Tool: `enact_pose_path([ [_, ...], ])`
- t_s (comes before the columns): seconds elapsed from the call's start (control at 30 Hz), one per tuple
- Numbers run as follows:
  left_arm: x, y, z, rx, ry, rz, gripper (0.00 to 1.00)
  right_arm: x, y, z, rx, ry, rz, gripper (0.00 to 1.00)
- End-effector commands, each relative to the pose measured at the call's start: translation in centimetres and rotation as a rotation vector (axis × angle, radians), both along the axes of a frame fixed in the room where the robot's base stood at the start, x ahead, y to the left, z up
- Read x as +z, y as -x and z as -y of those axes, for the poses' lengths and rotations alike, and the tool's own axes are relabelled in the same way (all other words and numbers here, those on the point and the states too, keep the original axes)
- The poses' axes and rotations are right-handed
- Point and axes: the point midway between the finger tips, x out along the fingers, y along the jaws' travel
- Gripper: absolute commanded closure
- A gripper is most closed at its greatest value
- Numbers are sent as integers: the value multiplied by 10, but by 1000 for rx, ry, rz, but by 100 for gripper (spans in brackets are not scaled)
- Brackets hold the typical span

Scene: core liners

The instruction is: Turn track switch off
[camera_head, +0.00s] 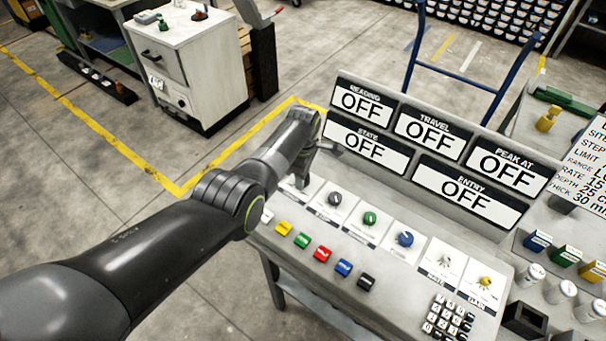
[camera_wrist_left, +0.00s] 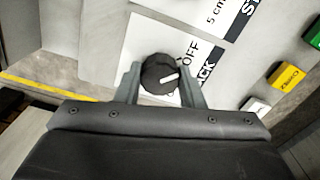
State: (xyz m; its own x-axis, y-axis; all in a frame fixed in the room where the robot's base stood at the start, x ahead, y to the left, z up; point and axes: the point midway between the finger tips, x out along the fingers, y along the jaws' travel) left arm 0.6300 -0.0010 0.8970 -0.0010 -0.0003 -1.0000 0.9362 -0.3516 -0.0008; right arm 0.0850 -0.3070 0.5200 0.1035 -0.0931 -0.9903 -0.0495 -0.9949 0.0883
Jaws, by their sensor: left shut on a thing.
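The track switch is a round black knob (camera_wrist_left: 158,76) with a white pointer mark, on a white plate in the left wrist view. The word OFF and letters ending in "CK" are printed beside it. The pointer aims to the right in that view, with OFF to its upper right. My left gripper (camera_wrist_left: 160,85) has one finger on each side of the knob and is shut on it. In the head view my left gripper (camera_head: 308,172) is at the console's left end, and its arm hides the knob. My right gripper is not in view.
The console (camera_head: 390,275) carries other knobs, including a green one (camera_head: 369,219) and a blue one (camera_head: 405,239), coloured buttons (camera_head: 322,254) and a keypad (camera_head: 447,319). Display panels (camera_head: 367,102) reading OFF rise behind. Small boxes and jars (camera_head: 560,292) stand at right.

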Motion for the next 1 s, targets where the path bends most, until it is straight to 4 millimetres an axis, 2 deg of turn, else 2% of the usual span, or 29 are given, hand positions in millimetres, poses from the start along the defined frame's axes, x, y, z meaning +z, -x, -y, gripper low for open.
enact_pose_path([
  [0.4,2,-2,0,10,-1,6,88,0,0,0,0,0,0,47],
  [0.43,2,-2,0,10,-1,6,64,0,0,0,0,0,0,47],
  [0.6,1,-1,0,9,-1,4,43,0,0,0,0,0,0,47],
  [0.87,1,-1,0,8,-1,1,43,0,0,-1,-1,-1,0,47],
  [1.0,8,-1,0,8,0,2,43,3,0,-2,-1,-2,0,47],
])
